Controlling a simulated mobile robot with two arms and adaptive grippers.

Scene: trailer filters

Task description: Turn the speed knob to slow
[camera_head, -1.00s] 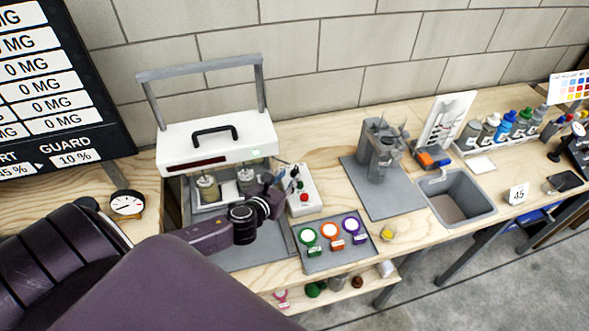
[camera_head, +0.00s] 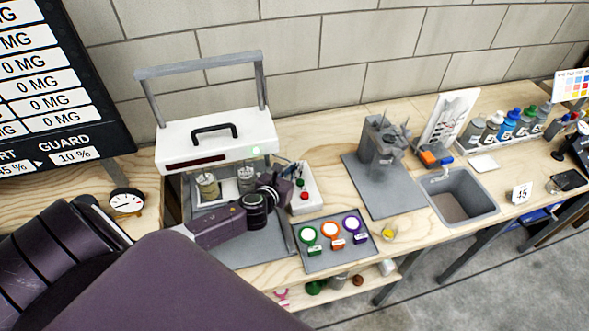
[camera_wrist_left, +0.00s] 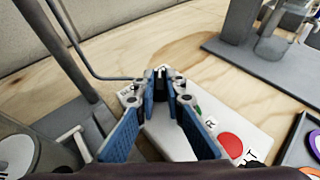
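The control box (camera_head: 306,203) is a small white box beside the white machine, with a green and a red button. It also shows in the left wrist view (camera_wrist_left: 170,138). The speed knob (camera_wrist_left: 160,76) is black with a white mark and stands at the box's far end. My left gripper (camera_wrist_left: 161,88) has its blue-padded fingertips on either side of the knob, with hardly any gap. It looks shut on it. In the head view my left gripper (camera_head: 289,172) partly covers the box and hides the knob. My right gripper is not in view.
The white machine (camera_head: 180,138) with a black handle and grey frame stands behind my left wrist, with jars (camera_head: 208,187) under it. A grey tray (camera_head: 318,266) with green, orange and purple round items lies in front. A sink (camera_head: 462,197) is to the right.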

